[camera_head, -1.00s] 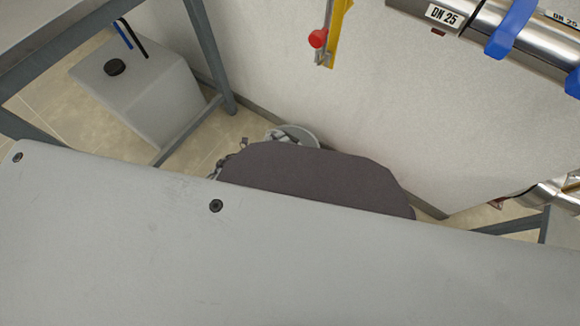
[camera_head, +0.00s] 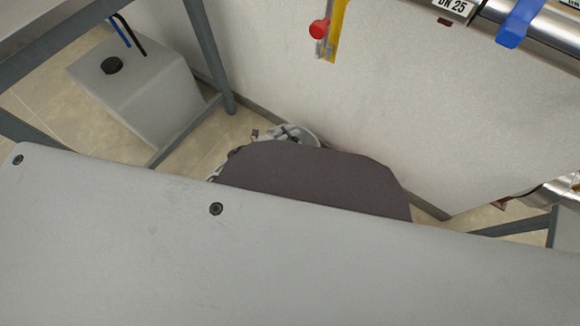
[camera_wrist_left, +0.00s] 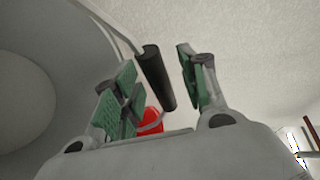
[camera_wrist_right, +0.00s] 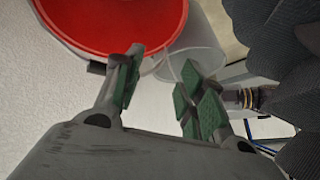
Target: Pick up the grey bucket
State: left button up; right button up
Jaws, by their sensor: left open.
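In the head view the grey bucket (camera_head: 309,132) stands low by the wall, mostly hidden behind my own body. My left gripper (camera_head: 276,133) is at its rim, partly hidden. In the left wrist view the grey bucket (camera_wrist_left: 75,45) fills the left side, and its black handle grip (camera_wrist_left: 157,77) lies between the spread fingers of my left gripper (camera_wrist_left: 160,78). The jaws are open and not closed on the grip. In the right wrist view my right gripper (camera_wrist_right: 162,72) has its fingers apart, close to a red bucket (camera_wrist_right: 115,18).
The red bucket also shows in the left wrist view (camera_wrist_left: 152,120). In the right wrist view a pale container (camera_wrist_right: 200,45) is beside it. In the head view a grey canister (camera_head: 140,90) stands left inside a metal frame (camera_head: 212,50). A white wall (camera_head: 420,110) is behind.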

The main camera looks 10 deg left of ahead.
pick_arm(q)
jog(key=shift+c, duration=0.3)
grip_shut()
pick_arm(e)
jog(key=shift+s, duration=0.15)
pick_arm(q)
jog(key=shift+r, duration=0.15)
jog(key=shift+r+p, duration=0.65)
jog(key=shift+r, duration=0.25)
notch_tip(320, 180, up, 6)
jog(key=p, duration=0.3)
jog(key=shift+r, duration=0.1)
jog(key=shift+r+p, duration=0.7)
jog(key=shift+r, duration=0.2)
pick_arm(e)
notch_tip(320, 180, up, 10)
jog(key=d+n+g+h, duration=0.1)
jog(key=d+g, duration=0.1)
jog(key=shift+s+d+r, duration=0.15)
jog(key=shift+s, duration=0.15)
